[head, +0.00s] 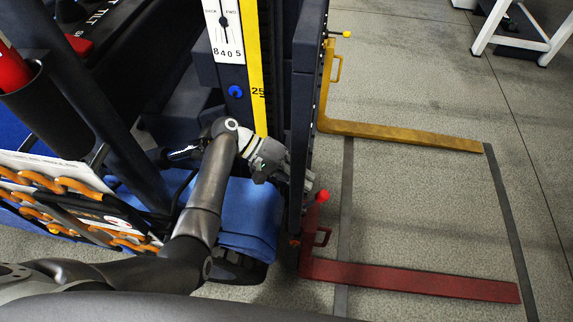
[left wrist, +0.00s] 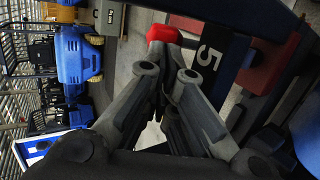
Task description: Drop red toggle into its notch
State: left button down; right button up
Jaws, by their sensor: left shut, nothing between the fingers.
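The red toggle is a small red knob (head: 322,196) at the top of the red fork (head: 420,281), beside the dark mast upright (head: 301,110). In the left wrist view the red toggle (left wrist: 163,34) shows just beyond my fingertips. My left gripper (head: 306,181) is shut and empty, close to the knob on its left and slightly above it in the head view. The left wrist view also shows the closed fingers (left wrist: 163,85). Whether they touch the knob I cannot tell. The notch cannot be made out. My right gripper is out of view.
A yellow fork (head: 400,135) with a yellow knob (head: 346,34) is on the same mast, farther back. A yellow scale strip (head: 259,70) and blue seat-like part (head: 248,215) are close to my arm.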

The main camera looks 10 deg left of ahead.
pick_arm(q)
jog(key=shift+x, duration=1.1)
